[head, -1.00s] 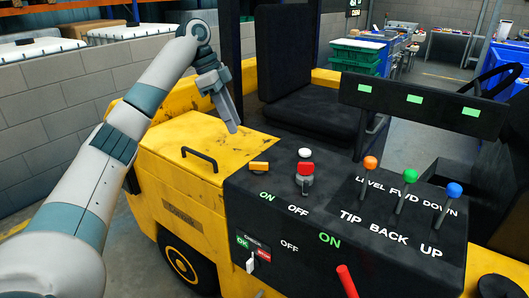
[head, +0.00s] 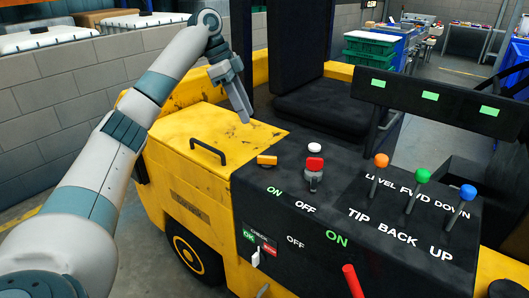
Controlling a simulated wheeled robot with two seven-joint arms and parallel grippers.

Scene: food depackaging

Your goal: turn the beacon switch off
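The black control panel (head: 300,215) sits on the yellow truck body in front of me. An amber knob (head: 267,161) lies near its left edge, above white-and-green "ON" and "OFF" lettering. A red-topped switch (head: 315,164) stands to its right, with a white button (head: 314,148) behind it. No label naming the beacon is readable, so I cannot tell for sure which switch it is. My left gripper (head: 243,116) hangs above the yellow hood, up and left of the amber knob, touching no control. Its fingers show edge-on, so their opening is unclear. My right gripper is out of view.
Levers with orange (head: 381,160), green (head: 422,175) and blue (head: 467,192) knobs rise at the right. A red lever (head: 352,280) and a white toggle (head: 256,257) are at the front. A black handle (head: 208,152) stands on the hood. The seat (head: 320,110) is behind.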

